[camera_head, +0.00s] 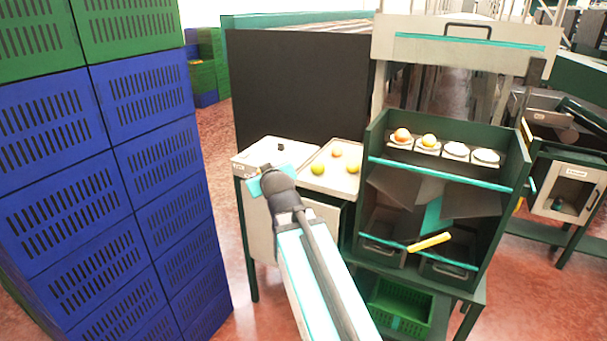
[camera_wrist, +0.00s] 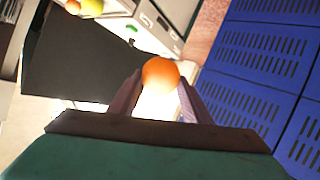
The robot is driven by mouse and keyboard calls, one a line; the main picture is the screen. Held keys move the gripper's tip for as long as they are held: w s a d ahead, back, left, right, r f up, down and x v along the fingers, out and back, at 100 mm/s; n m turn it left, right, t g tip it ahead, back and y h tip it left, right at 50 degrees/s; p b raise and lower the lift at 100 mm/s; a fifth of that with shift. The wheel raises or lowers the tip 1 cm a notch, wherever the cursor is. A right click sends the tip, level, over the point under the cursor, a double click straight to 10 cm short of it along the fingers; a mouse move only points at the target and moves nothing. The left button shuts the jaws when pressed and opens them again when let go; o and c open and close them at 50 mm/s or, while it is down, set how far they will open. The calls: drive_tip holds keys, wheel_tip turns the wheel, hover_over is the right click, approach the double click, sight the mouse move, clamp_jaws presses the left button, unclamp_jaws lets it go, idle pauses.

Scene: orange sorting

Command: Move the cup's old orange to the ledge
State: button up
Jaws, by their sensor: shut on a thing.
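My gripper (camera_wrist: 160,88) is shut on an orange (camera_wrist: 160,74), which sits between the fingertips in the wrist view. In the head view the wrist (camera_head: 258,183) is at the front of the pale table, left of the tray; the fingers and held orange are hidden there. On the green rack's top shelf, one orange fruit (camera_head: 402,135) and one yellow-orange fruit (camera_head: 429,140) sit on white holders. Two more white holders (camera_head: 456,150) (camera_head: 486,156) beside them look empty. I cannot tell which surface is the ledge.
A pale tray (camera_head: 330,185) holds several fruits beside a pale box top (camera_head: 262,153). Stacked blue crates (camera_head: 150,170) stand close on the left. A dark panel (camera_head: 300,95) rises behind the table. A yellow object (camera_head: 429,243) lies on the rack's lower part.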

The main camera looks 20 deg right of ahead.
drive_tip(key=w+a+n+y, duration=0.1)
drive_tip(key=a+y, duration=0.1)
drive_tip(key=a, duration=0.4)
drive_tip(key=shift+a+r+n, duration=0.4)
drive_tip(key=shift+r, duration=0.05)
drive_tip(key=shift+w+a, duration=0.1)
drive_tip(key=shift+a, duration=0.05)
